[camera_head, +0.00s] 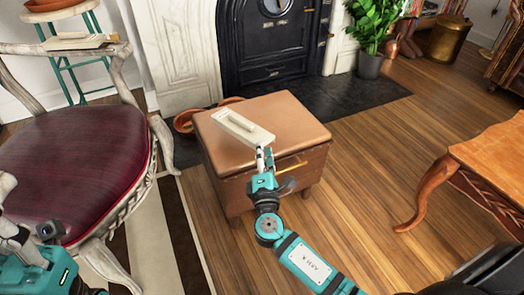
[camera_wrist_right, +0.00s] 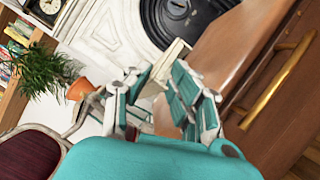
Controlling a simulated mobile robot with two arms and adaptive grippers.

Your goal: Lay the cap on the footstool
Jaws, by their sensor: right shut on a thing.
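The cap appears to be the long cream slab (camera_head: 240,127) with a raised bar along its top. It is over the brown leather footstool (camera_head: 293,116), near the middle of its top. I cannot tell whether it touches the leather. My right gripper (camera_head: 264,158) is shut on the slab's near end. In the right wrist view the slab (camera_wrist_right: 174,53) shows partly between the fingers (camera_wrist_right: 167,85), and the footstool (camera_wrist_right: 225,42) is at the right. My left gripper (camera_head: 12,232) is at the left edge, partly cut off; its fingers are unclear.
A chair with a dark red seat (camera_head: 78,148) stands left of the footstool. An orange wooden table (camera_head: 497,150) is at the right. The black fireplace (camera_head: 272,45) and terracotta dishes (camera_head: 184,122) are behind. A teal stool (camera_head: 73,72) stands back left. Bare wood floor lies right of the footstool.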

